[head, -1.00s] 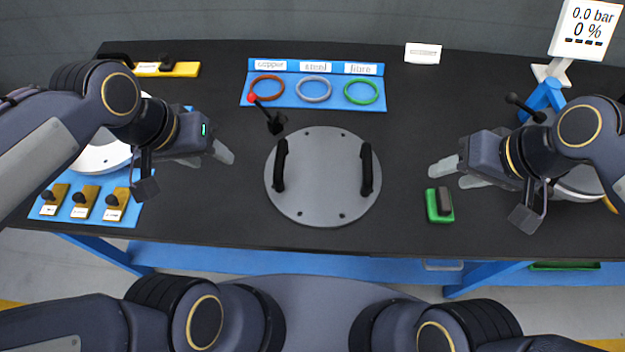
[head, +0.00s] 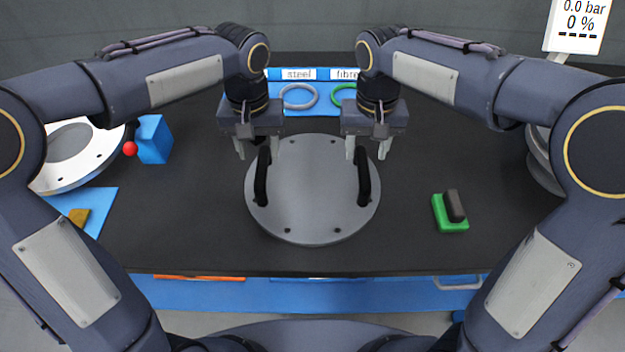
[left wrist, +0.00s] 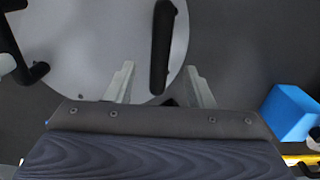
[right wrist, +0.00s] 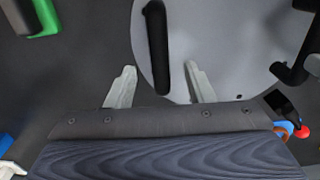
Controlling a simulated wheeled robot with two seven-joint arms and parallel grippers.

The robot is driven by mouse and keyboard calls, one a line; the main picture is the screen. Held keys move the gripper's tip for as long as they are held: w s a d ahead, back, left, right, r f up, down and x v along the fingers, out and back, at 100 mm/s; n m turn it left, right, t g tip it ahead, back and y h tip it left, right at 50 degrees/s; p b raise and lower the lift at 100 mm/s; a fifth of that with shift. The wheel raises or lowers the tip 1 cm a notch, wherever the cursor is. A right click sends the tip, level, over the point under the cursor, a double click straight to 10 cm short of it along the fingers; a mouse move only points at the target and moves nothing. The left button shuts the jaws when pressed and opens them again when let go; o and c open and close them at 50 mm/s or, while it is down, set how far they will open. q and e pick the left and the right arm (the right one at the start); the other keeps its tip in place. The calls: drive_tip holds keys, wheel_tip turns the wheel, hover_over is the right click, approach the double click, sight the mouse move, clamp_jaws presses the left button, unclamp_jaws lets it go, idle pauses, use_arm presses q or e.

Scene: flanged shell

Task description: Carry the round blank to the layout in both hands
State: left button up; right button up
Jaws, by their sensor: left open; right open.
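The round blank (head: 312,210) is a grey disc with two black handles, lying flat on the dark table. My left gripper (head: 256,152) is open above the far end of the left handle (head: 261,178). In the left wrist view the handle (left wrist: 162,45) lies ahead, between the lines of the open fingers (left wrist: 160,85). My right gripper (head: 367,150) is open above the far end of the right handle (head: 363,180). In the right wrist view that handle (right wrist: 155,45) lies between the lines of the fingers (right wrist: 162,85). Neither gripper grips anything. I cannot make out the layout.
A blue mat at the back holds a grey ring (head: 298,97) and a green ring (head: 343,96), partly hidden by my arms. A green block with a dark top (head: 450,212) lies right of the blank. Table around the blank is clear.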

sight(262, 162)
use_arm(q)
wheel_tip(262, 162, down, 8)
drive_tip(key=shift+r, duration=0.25)
use_arm(e)
wheel_tip(262, 162, down, 8)
drive_tip(key=shift+r, duration=0.25)
use_arm(q)
clamp_jaws()
use_arm(e)
clamp_jaws()
idle(0.6)
